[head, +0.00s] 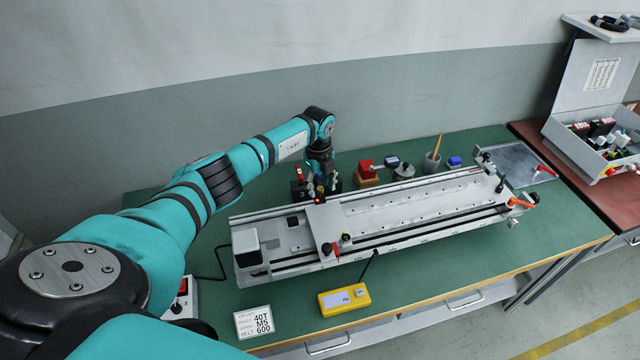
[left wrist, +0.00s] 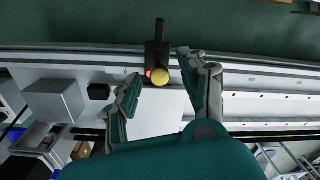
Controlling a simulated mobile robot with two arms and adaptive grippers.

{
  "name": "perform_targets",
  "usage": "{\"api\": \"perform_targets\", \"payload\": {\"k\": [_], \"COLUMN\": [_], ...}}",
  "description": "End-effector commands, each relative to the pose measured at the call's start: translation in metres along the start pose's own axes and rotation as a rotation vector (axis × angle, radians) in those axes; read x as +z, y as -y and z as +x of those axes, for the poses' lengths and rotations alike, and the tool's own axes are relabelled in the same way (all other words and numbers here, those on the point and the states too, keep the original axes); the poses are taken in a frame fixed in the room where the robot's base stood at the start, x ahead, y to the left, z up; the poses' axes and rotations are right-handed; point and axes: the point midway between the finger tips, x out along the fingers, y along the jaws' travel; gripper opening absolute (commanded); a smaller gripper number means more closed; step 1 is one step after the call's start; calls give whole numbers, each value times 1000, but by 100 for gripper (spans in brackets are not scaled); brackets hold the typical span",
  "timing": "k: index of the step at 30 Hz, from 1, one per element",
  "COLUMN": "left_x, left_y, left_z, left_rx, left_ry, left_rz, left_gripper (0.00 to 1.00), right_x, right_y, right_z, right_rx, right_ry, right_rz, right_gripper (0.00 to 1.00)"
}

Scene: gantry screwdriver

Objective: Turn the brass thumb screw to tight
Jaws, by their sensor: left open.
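The brass thumb screw (left wrist: 161,76) is a round yellow knob on a black block (left wrist: 155,56) at the gantry's back rail in the left wrist view. A small red light glows just left of the knob. My left gripper (left wrist: 160,67) is open, with one finger on each side of the screw and gaps visible between. In the head view the left gripper (head: 321,188) hangs pointing down over the rear end of the carriage (head: 324,226); I cannot make out the screw there. Whether its tips reach the knob's height is unclear. My right gripper is not in view.
The long gantry (head: 410,215) lies across the green bench (head: 500,250). A red and wooden block (head: 367,173) and a pen cup (head: 432,162) stand behind it. A yellow meter (head: 344,299) and a label card (head: 254,322) lie in front.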

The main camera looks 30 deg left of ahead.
Motion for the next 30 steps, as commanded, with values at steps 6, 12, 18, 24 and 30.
{"api": "perform_targets", "payload": {"k": [6, 12, 18, 24, 30], "left_x": [0, 0, 0, 1, 2], "left_y": [0, 0, 0, 0, 0], "left_z": [0, 0, 0, 0, 1], "left_rx": [0, 1, 0, 0, 0], "left_ry": [0, 0, 0, 0, -1], "left_rz": [0, 0, 0, 20, 105], "left_gripper": [35, 9, 0, 0, 0], "right_x": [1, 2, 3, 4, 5], "right_y": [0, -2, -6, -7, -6], "right_z": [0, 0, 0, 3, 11], "right_rx": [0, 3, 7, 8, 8], "right_ry": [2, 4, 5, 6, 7], "right_rz": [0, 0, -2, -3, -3], "right_gripper": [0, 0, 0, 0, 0]}}
